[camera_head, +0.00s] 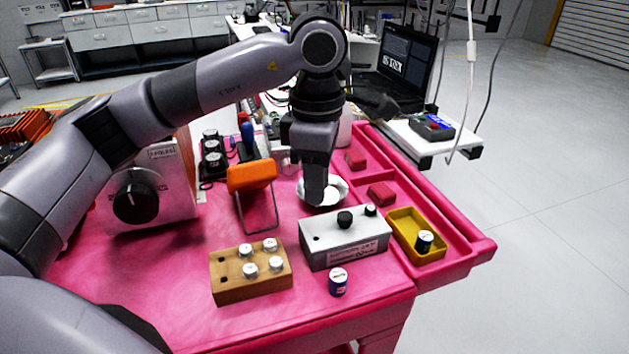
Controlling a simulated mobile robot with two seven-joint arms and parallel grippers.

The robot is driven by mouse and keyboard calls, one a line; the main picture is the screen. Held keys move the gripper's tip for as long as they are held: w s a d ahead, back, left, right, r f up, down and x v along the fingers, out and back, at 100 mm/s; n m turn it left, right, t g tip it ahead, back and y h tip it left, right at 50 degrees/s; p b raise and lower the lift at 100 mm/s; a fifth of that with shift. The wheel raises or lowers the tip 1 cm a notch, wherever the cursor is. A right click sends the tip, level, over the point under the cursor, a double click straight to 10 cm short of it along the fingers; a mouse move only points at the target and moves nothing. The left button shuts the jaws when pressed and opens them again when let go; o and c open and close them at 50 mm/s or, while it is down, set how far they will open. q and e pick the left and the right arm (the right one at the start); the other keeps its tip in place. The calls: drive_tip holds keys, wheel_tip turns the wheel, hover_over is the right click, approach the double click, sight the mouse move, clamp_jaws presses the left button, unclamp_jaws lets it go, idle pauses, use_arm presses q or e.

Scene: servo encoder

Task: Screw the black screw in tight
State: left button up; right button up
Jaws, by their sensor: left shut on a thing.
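A grey-white box (345,250) stands near the front of the pink table. On its top are a larger black knob-like screw head (345,218), a smaller dark one (370,210) and a dark open hole at the left. My left gripper (316,196) points down behind the box and overlaps the silver bowl (338,188) in the picture. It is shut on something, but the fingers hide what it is. I cannot tell whether the fingertips are inside the bowl or above it. My right gripper is not in view.
A wooden block (250,285) with several silver-topped pieces stands front left. A blue-and-white cylinder (338,282) stands before the box. A yellow tray (402,228) holds another cylinder at right. An orange-topped wire stand (252,177) and a machine with a black dial (133,197) are left.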

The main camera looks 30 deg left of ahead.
use_arm(q)
drive_tip(key=shift+f+b, duration=1.45)
drive_tip(key=shift+f, duration=0.85)
drive_tip(key=shift+f+b, duration=0.8)
drive_tip(key=shift+f, duration=0.4)
drive_tip(key=shift+r, duration=0.1)
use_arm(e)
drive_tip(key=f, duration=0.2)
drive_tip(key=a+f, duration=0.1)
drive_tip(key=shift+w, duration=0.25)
use_arm(q)
drive_tip(key=shift+f+b, duration=0.8)
drive_tip(key=shift+f, duration=0.1)
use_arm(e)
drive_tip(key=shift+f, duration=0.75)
use_arm(q)
drive_tip(key=shift+o, duration=0.3)
